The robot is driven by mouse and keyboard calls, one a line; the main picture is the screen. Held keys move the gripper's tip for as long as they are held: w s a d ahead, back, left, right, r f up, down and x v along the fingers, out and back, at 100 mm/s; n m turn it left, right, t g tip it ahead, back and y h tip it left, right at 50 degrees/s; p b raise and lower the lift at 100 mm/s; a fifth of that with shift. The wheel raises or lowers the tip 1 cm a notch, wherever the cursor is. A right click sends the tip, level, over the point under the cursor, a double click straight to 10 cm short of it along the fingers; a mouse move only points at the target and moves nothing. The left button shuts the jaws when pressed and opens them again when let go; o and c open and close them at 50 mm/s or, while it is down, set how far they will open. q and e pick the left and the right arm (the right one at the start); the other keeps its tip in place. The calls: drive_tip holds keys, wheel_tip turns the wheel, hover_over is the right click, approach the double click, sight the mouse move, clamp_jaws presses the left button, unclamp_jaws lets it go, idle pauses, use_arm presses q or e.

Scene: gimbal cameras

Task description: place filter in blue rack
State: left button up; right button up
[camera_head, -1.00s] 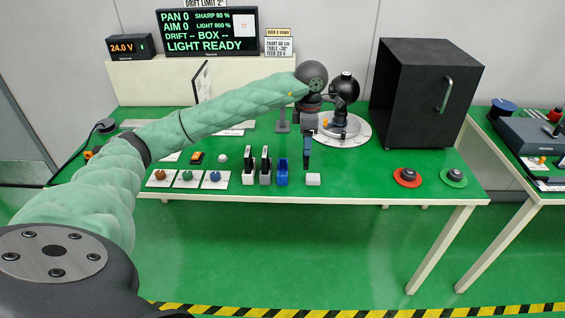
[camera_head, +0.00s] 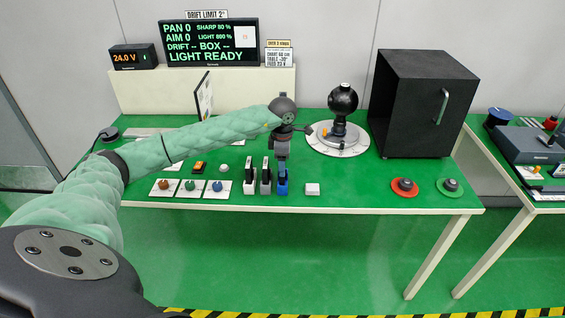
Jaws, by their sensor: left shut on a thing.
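The gripper partly hides the filter's upper end. My right gripper is not in view.

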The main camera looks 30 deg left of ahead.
use_arm(q)
drive_tip(key=shift+f, duration=0.55)
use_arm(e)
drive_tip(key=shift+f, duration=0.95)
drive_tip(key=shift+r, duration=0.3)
use_arm(q)
drive_tip(key=shift+f, duration=0.1)
drive_tip(key=o, duration=1)
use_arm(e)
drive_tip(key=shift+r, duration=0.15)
